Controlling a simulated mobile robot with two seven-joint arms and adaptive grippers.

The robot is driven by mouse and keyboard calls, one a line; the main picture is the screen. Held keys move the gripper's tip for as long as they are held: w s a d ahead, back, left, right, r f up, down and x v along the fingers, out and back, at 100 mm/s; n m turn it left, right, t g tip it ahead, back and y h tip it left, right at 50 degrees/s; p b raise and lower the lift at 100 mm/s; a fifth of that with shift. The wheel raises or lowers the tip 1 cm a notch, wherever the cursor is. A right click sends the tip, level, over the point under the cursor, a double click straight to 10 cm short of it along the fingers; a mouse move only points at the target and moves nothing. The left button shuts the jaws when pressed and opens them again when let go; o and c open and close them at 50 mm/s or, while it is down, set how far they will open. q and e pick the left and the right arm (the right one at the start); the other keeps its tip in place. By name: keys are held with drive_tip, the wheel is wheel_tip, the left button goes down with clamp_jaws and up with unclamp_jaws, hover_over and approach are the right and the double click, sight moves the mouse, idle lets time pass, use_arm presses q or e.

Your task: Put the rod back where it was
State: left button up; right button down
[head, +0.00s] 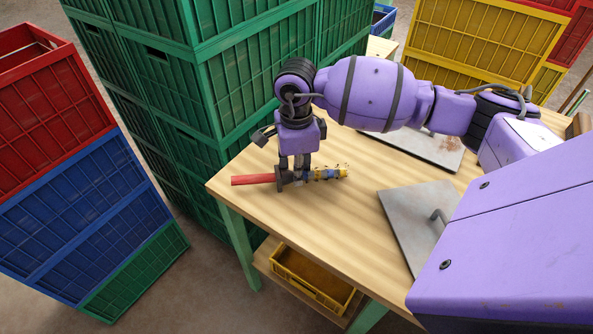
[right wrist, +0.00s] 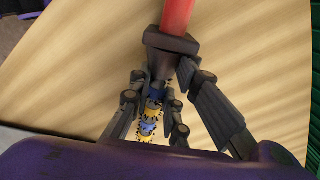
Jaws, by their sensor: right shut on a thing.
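The rod has a plain red end (head: 252,180) on the left and a banded yellow and blue end with small dark bits (head: 330,173) on the right. It lies level over the wooden table (head: 300,220), near the left end. My right gripper (head: 293,181) points down and is shut on the rod around its middle. I cannot tell whether the rod touches the tabletop. In the right wrist view, the red end (right wrist: 178,18) points away past the fingers and the banded end (right wrist: 150,122) shows between them. My left gripper is out of view.
Two grey metal plates lie on the table, one near (head: 400,215) and one farther (head: 430,150), partly behind my arm. A yellow crate (head: 310,296) sits on a low shelf. Stacked green crates (head: 255,75) stand close behind the table; red and blue crates (head: 85,200) stand left.

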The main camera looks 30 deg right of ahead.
drive_tip(key=shift+f, duration=0.2)
drive_tip(key=c, duration=1.7)
unclamp_jaws()
drive_tip(key=shift+o, duration=0.2)
drive_tip(key=shift+r, duration=0.25)
wheel_tip(320, 180, up, 12)
drive_tip(key=shift+f, duration=0.2)
